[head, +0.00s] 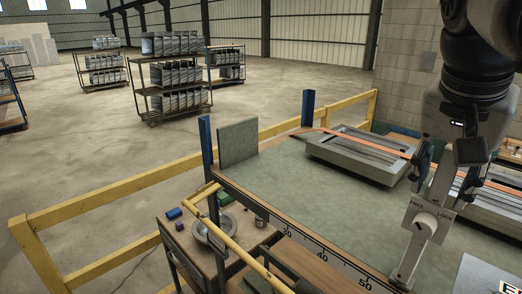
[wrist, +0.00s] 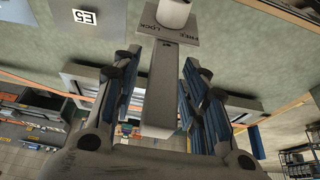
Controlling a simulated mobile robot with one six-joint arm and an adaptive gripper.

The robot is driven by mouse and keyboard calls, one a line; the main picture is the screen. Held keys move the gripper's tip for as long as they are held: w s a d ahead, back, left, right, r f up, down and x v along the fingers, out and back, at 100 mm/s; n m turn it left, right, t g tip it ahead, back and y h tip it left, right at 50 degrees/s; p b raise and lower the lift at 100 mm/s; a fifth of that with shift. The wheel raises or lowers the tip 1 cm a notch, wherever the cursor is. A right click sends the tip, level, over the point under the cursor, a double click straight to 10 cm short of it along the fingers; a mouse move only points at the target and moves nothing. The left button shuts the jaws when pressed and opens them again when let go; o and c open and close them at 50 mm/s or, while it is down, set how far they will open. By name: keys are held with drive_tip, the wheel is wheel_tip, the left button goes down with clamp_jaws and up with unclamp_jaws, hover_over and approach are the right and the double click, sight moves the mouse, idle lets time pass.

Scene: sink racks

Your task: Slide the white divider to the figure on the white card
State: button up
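The white divider (head: 420,235) stands across the front edge of the table, with a round knob (head: 427,221) on a plate marked FREE and LOCK. Its foot is right of the 50 mark on the scale (head: 325,259). I cannot tell the knob's setting. My gripper (head: 447,165) is at the divider's upper end. In the wrist view my gripper (wrist: 161,58) is open, its fingers either side of the divider's post (wrist: 160,90), with gaps showing. The white card (head: 485,277) is cut off at lower right; in the wrist view its figure (wrist: 85,17) appears upside down, seemingly 53.
Grey trays (head: 360,152) lie at the back of the green tabletop (head: 280,185), an orange strip running above them. An upright green panel (head: 238,143) stands at the left end. Yellow rails (head: 120,187) and a side cart (head: 195,250) are at left. The middle tabletop is clear.

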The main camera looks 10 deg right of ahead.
drive_tip(key=v, duration=1.2)
